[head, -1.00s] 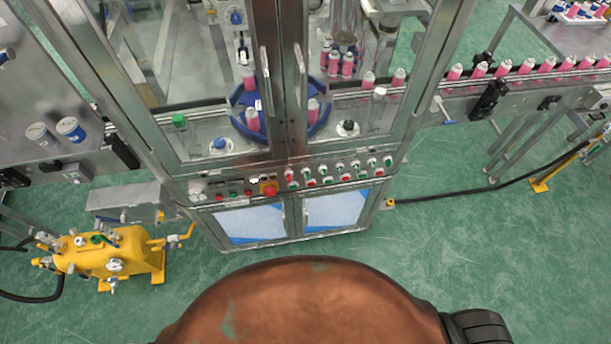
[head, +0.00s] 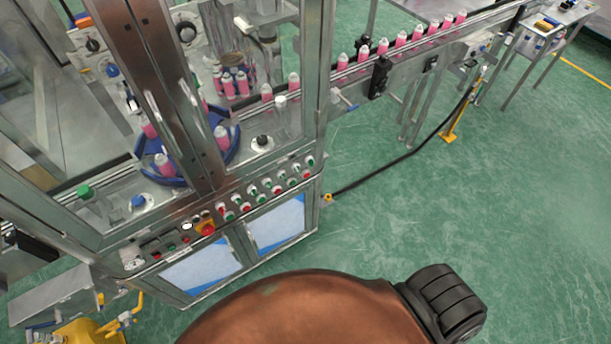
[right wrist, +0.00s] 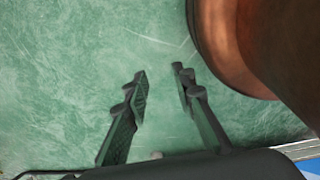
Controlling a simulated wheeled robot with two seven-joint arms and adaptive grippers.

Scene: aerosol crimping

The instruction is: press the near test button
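The control panel (head: 172,245) runs along the front of the crimping machine, below its glass doors, in the head view. Several small red, green and white buttons (head: 266,190) sit in rows on its right part. A larger red button on a yellow base (head: 206,228) is left of them. I cannot tell which button is the near test button. My right gripper (right wrist: 158,70) shows in the right wrist view with its two fingers apart and nothing between them, above the green floor. My left gripper is in neither view.
The machine's lower cabinet (head: 245,243) has two doors with blue-and-white windows. A conveyor (head: 400,62) with pink cans runs to the upper right. A yellow device (head: 88,332) stands at the lower left. A black cable (head: 400,157) crosses the floor. Green floor (head: 520,180) is open at right.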

